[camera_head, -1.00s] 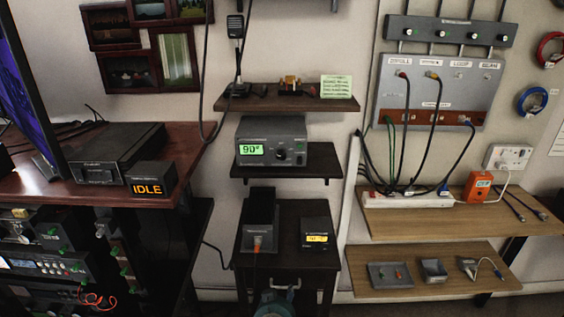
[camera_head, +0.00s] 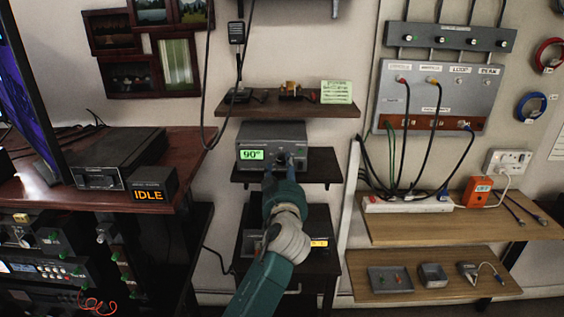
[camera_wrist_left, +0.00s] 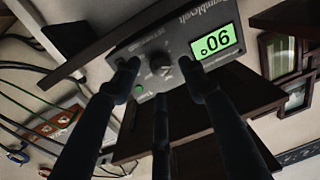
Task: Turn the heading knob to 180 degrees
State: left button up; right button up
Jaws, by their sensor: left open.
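The grey rotator box (camera_head: 270,133) stands on the middle wall shelf. Its green display (camera_head: 251,155) reads 90°. In the left wrist view the box is tilted in the picture, with the display (camera_wrist_left: 218,46) to the right of the dark round heading knob (camera_wrist_left: 159,64). My left gripper (camera_head: 284,166) reaches up from below to the right part of the box front and covers much of the knob area in the head view. In the wrist view its dark fingers (camera_wrist_left: 160,82) are spread, open, with the knob beyond and between their tips. I cannot tell whether they touch it. My right gripper is not in view.
A shelf (camera_head: 232,107) with small items and a green note hangs above the box. The box's shelf (camera_head: 325,165) lies close under my arm. A dark cabinet stands below. A desk (camera_head: 92,190) is at left, and cabled wooden shelves (camera_head: 400,228) are at right.

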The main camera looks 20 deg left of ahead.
aim_at(282, 162)
pick_arm(q)
jog(key=shift+x, duration=1.8)
grip_shut()
